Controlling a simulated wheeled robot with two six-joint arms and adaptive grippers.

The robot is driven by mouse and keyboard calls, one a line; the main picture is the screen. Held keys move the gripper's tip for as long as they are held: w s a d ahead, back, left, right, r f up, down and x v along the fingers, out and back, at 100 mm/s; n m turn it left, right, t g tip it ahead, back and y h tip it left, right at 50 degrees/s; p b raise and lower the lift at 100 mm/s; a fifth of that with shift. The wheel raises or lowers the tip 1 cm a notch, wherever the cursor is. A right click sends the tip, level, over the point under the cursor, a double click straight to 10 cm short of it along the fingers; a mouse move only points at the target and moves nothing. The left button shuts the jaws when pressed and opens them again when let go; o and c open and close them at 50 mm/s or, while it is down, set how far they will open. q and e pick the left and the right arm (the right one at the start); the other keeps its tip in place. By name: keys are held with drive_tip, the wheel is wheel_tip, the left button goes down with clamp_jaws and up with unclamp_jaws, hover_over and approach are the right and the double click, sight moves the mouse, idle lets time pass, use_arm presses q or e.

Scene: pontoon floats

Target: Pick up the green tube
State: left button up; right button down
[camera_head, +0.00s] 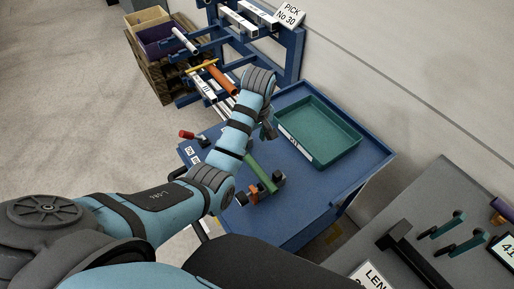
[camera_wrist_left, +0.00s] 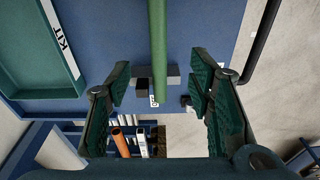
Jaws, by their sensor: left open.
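The green tube (camera_head: 260,172) lies on the blue table (camera_head: 306,190), with small dark and orange blocks (camera_head: 254,194) around its near end. In the left wrist view the tube (camera_wrist_left: 158,45) runs from the top edge down to between my fingers, its end near dark blocks (camera_wrist_left: 142,87). My left gripper (camera_head: 268,130) hangs over the table at the tube's far end, partly hidden by my wrist. In the left wrist view the gripper (camera_wrist_left: 160,82) is open, with a finger apart on each side of the tube.
A teal tray (camera_head: 335,137) marked KIT sits right of the tube. A blue rack (camera_head: 290,50) with white and orange tubes stands behind, and crates (camera_head: 160,42) at the back left. A red-handled object (camera_head: 187,135) is at the table's left edge. A grey bench (camera_head: 440,225) is at right.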

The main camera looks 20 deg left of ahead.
use_arm(q)
wheel_tip(320, 180, down, 3)
drive_tip(key=w+b, duration=0.1)
hover_over(251, 160)
drive_tip(key=s, duration=0.1)
drive_tip(key=f, duration=0.5)
drive_tip(key=shift+s+d+f+b, duration=0.1)
drive_tip(key=shift+s+f+b, duration=0.1)
drive_tip(key=shift+b, duration=0.2)
drive_tip(key=f, duration=0.1)
drive_tip(key=w+f+b, duration=0.1)
drive_tip(key=f, duration=0.1)
drive_tip(key=w+f, duration=0.1)
drive_tip(key=f, duration=0.1)
drive_tip(key=shift+s+r, duration=0.15)
drive_tip(key=shift+s, duration=0.1)
drive_tip(key=shift+c, duration=0.6)
drive_tip(key=shift+s, duration=0.1)
drive_tip(key=c, duration=0.3)
clamp_jaws()
use_arm(e)
drive_tip(key=f, duration=0.1)
drive_tip(key=s+f, duration=0.1)
drive_tip(key=f, duration=0.1)
